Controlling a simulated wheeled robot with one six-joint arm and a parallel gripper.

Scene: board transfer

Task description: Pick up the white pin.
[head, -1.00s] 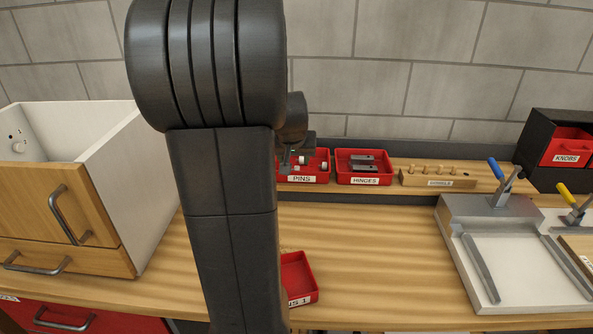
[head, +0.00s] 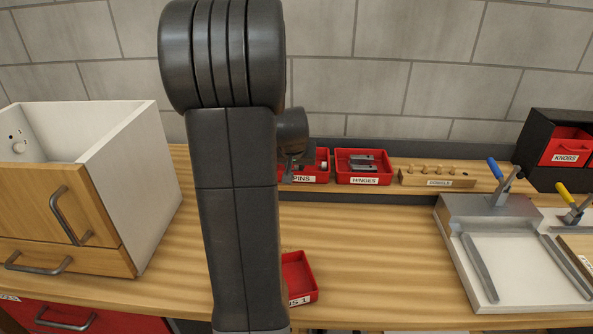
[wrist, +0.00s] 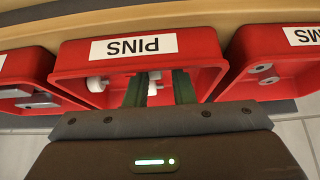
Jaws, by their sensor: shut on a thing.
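The red tray labelled PINS (wrist: 215,80) fills the middle of the wrist view, and its right part shows in the head view (head: 325,177). My gripper (wrist: 158,78) reaches into this tray, its two dark fingers closed on a white pin (wrist: 152,86) that shows between them. Another white pin (wrist: 97,84) lies in the tray to the left of the fingers. In the head view my arm and wrist cover the tray's left part and most of the gripper.
A red HINGES tray (head: 372,178) stands right of the PINS tray, then a wooden dowel block (head: 437,181). A small red tray (head: 300,272) lies nearer on the bench. A wooden cabinet (head: 150,200) stands at left, a clamp fixture (head: 515,265) at right. The bench middle is clear.

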